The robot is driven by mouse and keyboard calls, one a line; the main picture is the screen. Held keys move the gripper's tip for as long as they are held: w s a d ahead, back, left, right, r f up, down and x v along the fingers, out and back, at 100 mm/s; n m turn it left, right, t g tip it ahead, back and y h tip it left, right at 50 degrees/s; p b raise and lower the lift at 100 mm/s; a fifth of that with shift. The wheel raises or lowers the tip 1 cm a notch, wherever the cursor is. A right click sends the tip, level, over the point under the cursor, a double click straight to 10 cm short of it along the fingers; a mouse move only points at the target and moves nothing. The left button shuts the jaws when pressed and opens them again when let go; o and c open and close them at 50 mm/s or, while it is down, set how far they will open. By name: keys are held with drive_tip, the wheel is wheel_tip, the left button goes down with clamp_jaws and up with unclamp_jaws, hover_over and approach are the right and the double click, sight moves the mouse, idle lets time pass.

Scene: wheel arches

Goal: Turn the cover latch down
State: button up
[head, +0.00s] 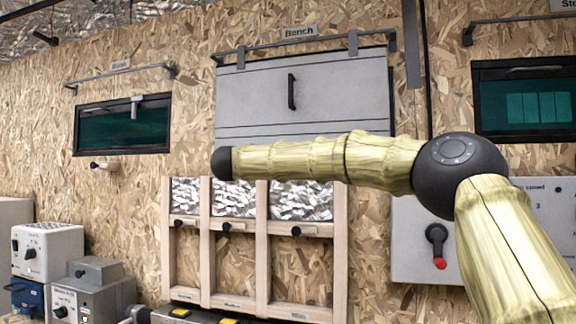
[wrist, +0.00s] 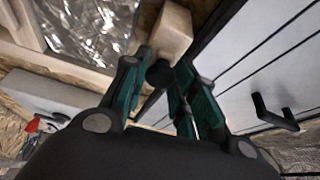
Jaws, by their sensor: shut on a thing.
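The latch shows in the wrist view as a pale wooden block (wrist: 172,32) with a black knob (wrist: 159,74) at its near end. My gripper (wrist: 162,68) has its green-padded fingers on both sides of the knob and is shut on it. The block points away from the fingers, up in the wrist picture. Beside it is the grey Bench cover (wrist: 235,70), which also shows closed on the wall in the head view (head: 340,90). In the head view my arm hides the latch and the fingers.
A black handle (wrist: 270,112) stands out from the cover. A wooden frame (head: 263,262) with foil-filled openings and several black knobs sits below. A grey panel with a red-tipped lever (head: 438,245) is at right. Boxes (head: 45,250) stand at lower left.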

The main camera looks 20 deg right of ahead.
drive_tip(key=shift+f, duration=0.1)
drive_tip(key=o, duration=1)
drive_tip(key=shift+d, duration=0.1)
drive_tip(key=shift+o, duration=0.2)
drive_tip(key=shift+s, duration=0.1)
drive_tip(key=v, duration=1.2)
